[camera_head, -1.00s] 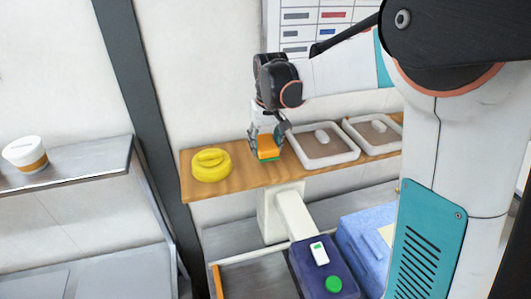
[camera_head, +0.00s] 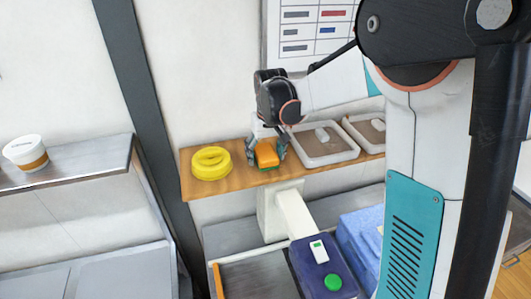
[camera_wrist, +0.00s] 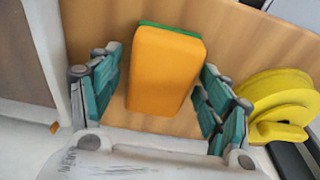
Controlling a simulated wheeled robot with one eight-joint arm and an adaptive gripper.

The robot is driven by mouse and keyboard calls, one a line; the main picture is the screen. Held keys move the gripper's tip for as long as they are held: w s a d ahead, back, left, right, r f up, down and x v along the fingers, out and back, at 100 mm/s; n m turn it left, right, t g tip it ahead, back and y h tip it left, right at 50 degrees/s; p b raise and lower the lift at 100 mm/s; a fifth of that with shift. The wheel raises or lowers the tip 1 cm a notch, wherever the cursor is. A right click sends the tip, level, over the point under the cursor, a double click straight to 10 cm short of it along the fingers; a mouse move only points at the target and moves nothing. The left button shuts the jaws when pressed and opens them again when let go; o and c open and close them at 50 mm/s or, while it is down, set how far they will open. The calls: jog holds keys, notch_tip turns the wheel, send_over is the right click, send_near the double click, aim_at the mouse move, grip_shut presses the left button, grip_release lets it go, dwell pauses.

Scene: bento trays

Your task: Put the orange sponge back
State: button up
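The orange sponge (camera_head: 266,155) with a green layer lies on the wooden shelf (camera_head: 228,186), between the yellow ring-shaped thing and a white tray. My gripper (camera_head: 267,149) is just above it with its fingers spread to either side. In the wrist view the orange sponge (camera_wrist: 165,70) stands between the teal finger pads, with a gap visible on both sides. Its green edge shows at the far end.
The yellow ring-shaped thing (camera_head: 211,164) is left of the sponge. White trays (camera_head: 322,163) with small pale things inside stand to the right. Below are a dark blue box with a green button (camera_head: 332,282) and a light blue block (camera_head: 357,236). A white cup (camera_head: 24,152) stands far left.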

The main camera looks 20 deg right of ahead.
aim_at(267, 155)
notch_tip(267, 155, up, 11)
jog(key=s, duration=0.2)
jog(key=s+r+t, duration=0.2)
jog(key=s+r, duration=0.1)
jog(key=s, duration=1)
jog(key=s+f+t, duration=0.1)
jog(key=s+f, duration=0.1)
jog(key=s, duration=0.4)
jog(key=s+f+t, duration=0.2)
jog(key=s+f, duration=0.1)
jog(key=s, duration=0.3)
jog(key=shift+s+f, duration=0.2)
jog(key=shift+f, duration=0.1)
